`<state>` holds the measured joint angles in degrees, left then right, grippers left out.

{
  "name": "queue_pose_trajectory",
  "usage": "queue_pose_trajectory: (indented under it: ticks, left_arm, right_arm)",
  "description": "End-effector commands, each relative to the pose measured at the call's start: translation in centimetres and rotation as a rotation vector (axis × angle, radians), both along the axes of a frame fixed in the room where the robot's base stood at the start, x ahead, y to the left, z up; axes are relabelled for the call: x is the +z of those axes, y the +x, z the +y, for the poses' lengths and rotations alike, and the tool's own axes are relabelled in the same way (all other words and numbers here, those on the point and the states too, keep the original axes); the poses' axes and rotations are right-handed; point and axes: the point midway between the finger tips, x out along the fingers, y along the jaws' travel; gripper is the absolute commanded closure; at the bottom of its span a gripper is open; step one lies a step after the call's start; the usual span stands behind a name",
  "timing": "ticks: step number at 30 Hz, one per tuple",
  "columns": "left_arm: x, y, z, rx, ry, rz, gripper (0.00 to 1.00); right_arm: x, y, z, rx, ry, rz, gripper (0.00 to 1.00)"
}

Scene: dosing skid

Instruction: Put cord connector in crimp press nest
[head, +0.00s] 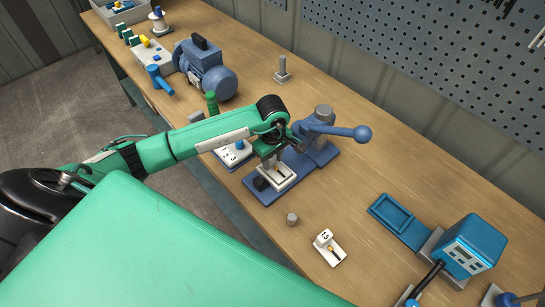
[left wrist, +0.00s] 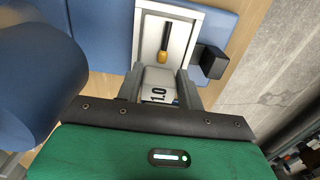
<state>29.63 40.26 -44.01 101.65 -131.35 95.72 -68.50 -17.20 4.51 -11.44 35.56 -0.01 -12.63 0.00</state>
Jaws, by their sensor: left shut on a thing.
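The cord connector, a white block marked 1.0 (left wrist: 157,92), is between the fingers of my left gripper (left wrist: 160,88) in the left wrist view. A dark pin with a yellow collar lies just beyond it, over the pale recess of the nest. The crimp press nest (left wrist: 198,20) is a white rectangular frame on the blue press base. In the head view my left gripper (head: 272,160) is shut directly above or at the nest (head: 287,180), hiding most of the connector. I cannot tell whether the connector is fully seated. My right gripper is out of view.
The press (head: 318,150) has a blue ball-ended lever (head: 362,133) beside my gripper. A similar white piece marked 1.5 (head: 328,247) and a small grey cylinder (head: 292,219) lie in front. A blue tray (head: 393,213) and a blue meter (head: 470,247) stand right. A blue motor (head: 205,70) is behind.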

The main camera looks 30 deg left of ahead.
Motion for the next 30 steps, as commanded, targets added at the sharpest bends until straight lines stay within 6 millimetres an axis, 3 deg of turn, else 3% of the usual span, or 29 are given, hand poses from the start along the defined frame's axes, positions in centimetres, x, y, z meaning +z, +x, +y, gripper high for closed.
queue_pose_trajectory:
  ticks: [5,6,9,22,30]
  left_arm:
    - [-0.4,0.0,0.0,0.000,0.000,0.000,0.87]
    - [-0.3,0.0,0.0,0.000,0.000,0.000,0.56]
    - [-0.3,0.0,0.0,0.000,0.000,0.000,0.40]
    - [0.5,0.1,0.0,0.000,0.000,-0.003,0.40]
    - [5.9,0.2,0.0,0.000,0.001,-0.008,0.40]
  right_arm:
    - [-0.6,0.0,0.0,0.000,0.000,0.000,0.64]
    - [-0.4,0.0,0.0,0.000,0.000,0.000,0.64]
    - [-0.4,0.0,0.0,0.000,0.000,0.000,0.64]
    - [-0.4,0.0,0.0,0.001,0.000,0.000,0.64]
    - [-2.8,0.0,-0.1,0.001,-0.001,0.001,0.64]
